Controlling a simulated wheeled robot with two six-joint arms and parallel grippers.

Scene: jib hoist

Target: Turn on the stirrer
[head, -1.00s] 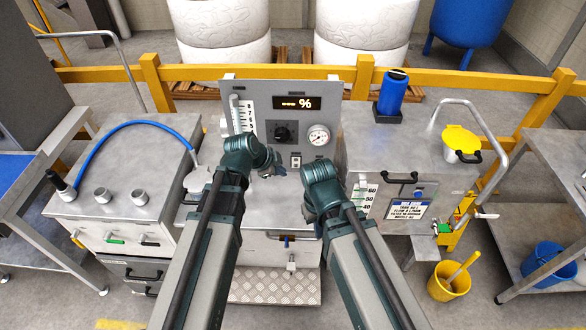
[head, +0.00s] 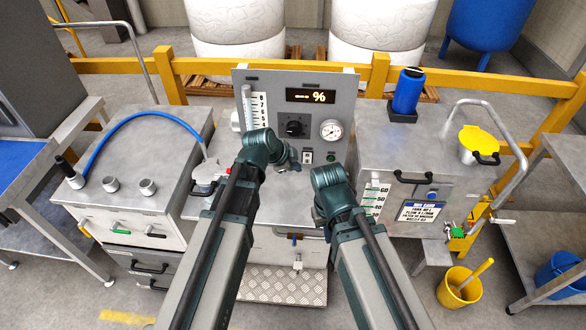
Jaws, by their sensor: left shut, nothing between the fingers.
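The grey control panel (head: 352,90) stands upright at the centre. It carries a lit display (head: 311,97) reading dashes and a percent sign, a black knob (head: 294,128), a round gauge (head: 331,129) and a white-framed switch (head: 307,157) below the knob. A small dark control (head: 331,157) sits right of that switch. My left gripper (head: 291,160) is shut and empty, just left of the switch; whether it touches the panel I cannot tell. My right gripper (head: 318,216) is mostly hidden behind its own wrist, low in front of the panel.
A steel cabinet with a blue hose (head: 130,119) stands left. A steel tank (head: 440,150) with a blue bottle (head: 408,90) and a yellow-lidded port (head: 480,143) stands right. A yellow rail (head: 215,66) runs behind. A yellow bucket (head: 457,292) stands on the floor at right.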

